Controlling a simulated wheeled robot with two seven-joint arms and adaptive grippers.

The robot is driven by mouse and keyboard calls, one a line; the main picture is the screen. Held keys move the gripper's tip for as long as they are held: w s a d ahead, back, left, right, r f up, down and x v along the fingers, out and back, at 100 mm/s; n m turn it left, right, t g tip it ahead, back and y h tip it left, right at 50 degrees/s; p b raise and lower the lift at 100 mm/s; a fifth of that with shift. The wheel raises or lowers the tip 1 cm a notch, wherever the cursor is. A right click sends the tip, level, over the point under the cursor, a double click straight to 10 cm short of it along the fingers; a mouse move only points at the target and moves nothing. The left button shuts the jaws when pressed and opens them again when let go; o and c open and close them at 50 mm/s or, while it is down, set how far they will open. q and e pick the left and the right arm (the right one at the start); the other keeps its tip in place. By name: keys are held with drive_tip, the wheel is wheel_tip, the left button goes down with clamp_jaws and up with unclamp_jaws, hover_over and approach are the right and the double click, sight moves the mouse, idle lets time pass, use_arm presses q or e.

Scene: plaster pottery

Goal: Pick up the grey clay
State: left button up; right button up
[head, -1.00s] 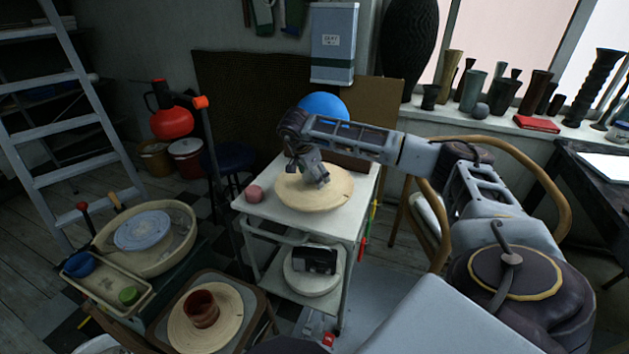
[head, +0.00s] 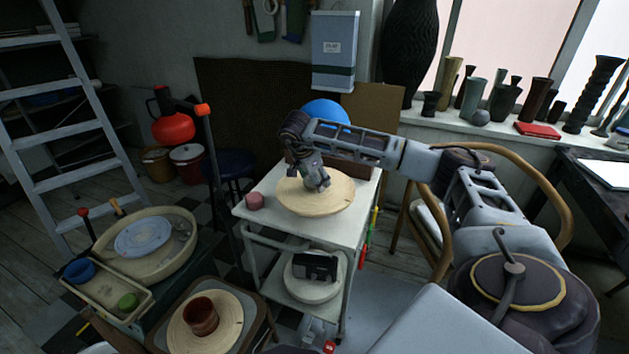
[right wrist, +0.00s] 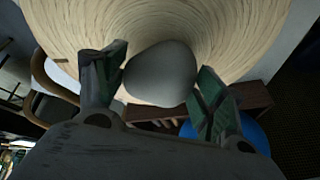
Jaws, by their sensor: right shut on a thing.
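The grey clay (right wrist: 160,74) is a smooth rounded lump between the two fingers of my right gripper (right wrist: 163,70) in the right wrist view. The right gripper is shut on it. The round pale wooden disc (right wrist: 235,30) lies behind the clay in that view. In the head view, my right gripper (head: 319,182) points down over the wooden disc (head: 335,200) on the white trolley (head: 267,222); the clay is hidden there by the gripper. Whether the clay touches the disc, I cannot tell. My left gripper is out of view.
A small pink lump (head: 254,201) sits on the trolley left of the disc. A blue ball (head: 326,112) and a brown box are behind it. A wooden chair (head: 558,190) stands right of the trolley. A brown pot (head: 200,316) stands on a wheel in front.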

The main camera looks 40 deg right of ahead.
wheel_tip(320, 180, up, 7)
drive_tip(key=shift+w+r+p, duration=0.1)
drive_tip(key=shift+p, duration=0.55)
drive_tip(key=shift+r, duration=1)
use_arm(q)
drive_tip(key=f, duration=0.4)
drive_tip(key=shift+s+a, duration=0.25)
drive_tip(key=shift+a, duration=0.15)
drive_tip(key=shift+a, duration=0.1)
use_arm(e)
drive_tip(key=shift+a, duration=0.15)
